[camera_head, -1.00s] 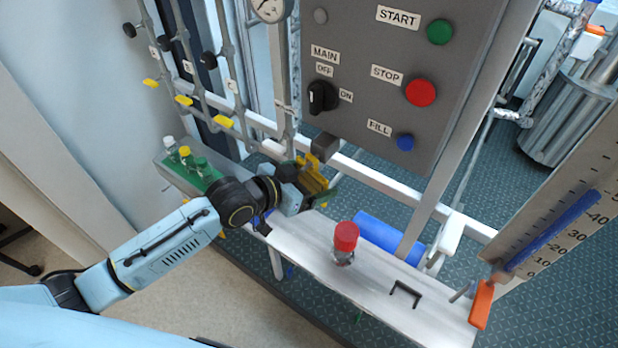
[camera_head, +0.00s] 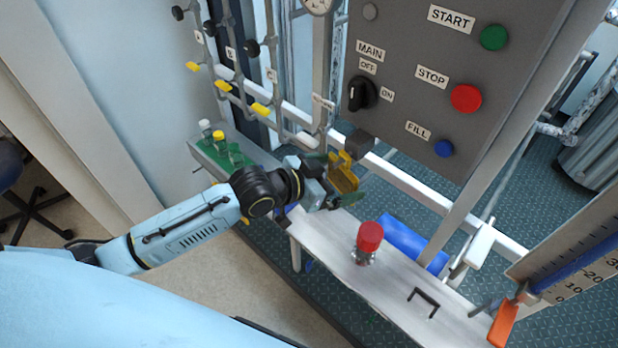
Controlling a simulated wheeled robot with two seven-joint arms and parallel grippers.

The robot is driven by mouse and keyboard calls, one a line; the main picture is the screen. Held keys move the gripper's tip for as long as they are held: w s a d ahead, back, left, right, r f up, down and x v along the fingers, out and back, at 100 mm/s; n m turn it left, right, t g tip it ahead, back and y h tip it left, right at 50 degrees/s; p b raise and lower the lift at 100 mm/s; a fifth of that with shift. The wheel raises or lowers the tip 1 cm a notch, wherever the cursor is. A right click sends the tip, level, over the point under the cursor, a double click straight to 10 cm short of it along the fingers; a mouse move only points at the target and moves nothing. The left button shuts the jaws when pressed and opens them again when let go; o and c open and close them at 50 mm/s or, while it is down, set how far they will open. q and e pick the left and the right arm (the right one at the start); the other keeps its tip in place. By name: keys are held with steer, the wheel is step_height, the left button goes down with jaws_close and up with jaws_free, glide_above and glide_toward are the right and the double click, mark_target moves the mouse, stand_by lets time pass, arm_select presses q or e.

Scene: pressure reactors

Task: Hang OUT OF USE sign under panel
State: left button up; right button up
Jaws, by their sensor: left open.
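A small yellow piece (camera_head: 344,172), which I take to be the sign, is just below the dark block at the lower left of the grey control panel (camera_head: 400,110). Its lettering cannot be read, and whether it hangs from something is unclear. My left gripper (camera_head: 333,183) is open at the yellow piece, its green-tipped fingers near it. The gripper hides part of the yellow piece, and I cannot tell if they touch. My right gripper is not in view.
A white bench (camera_head: 330,245) runs below the panel, bearing a red-capped fitting (camera_head: 369,238) and a black handle (camera_head: 424,300). Bottles (camera_head: 218,140) stand on the green shelf at left. Yellow-handled valves (camera_head: 262,109) and white frame bars are close to my left arm.

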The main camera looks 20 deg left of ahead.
arm_select(q)
steer(key=v, duration=1.1)
steer(key=shift+s+a+r, duration=0.2)
steer(key=shift+s, duration=0.05)
steer(key=w+a+f+n+y+b, duration=0.15)
steer(key=a+f, duration=0.25)
steer(key=f, duration=0.6)
steer(key=w+a+f+n+y+b, duration=0.1)
steer(key=a+f+n+y+b, duration=0.3)
steer(key=f, duration=0.6)
steer(key=s+a+f+g+y, duration=0.15)
steer(key=s+f, duration=0.25)
steer(key=f, duration=0.5)
steer(key=s+a+f+g, duration=0.2)
steer(key=s+a+f, duration=0.1)
steer(key=f, duration=0.5)
steer(key=s+f+g+y+b, duration=0.1)
steer(key=s+f+g+b, duration=0.2)
steer(key=s+f, duration=1.1)
steer(key=s+d+f+g+b, duration=0.1)
steer(key=s+d+f+g, duration=0.1)
steer(key=s, duration=0.6)
steer(key=s+d+f+g, duration=0.1)
steer(key=s+d+f, duration=0.4)
steer(key=s+f, duration=0.2)
steer(key=shift+s+f+m+g+b, duration=0.25)
steer(key=shift+s+m+g+b, duration=0.15)
steer(key=shift+s, duration=0.35)
steer(key=shift+d, duration=0.15)
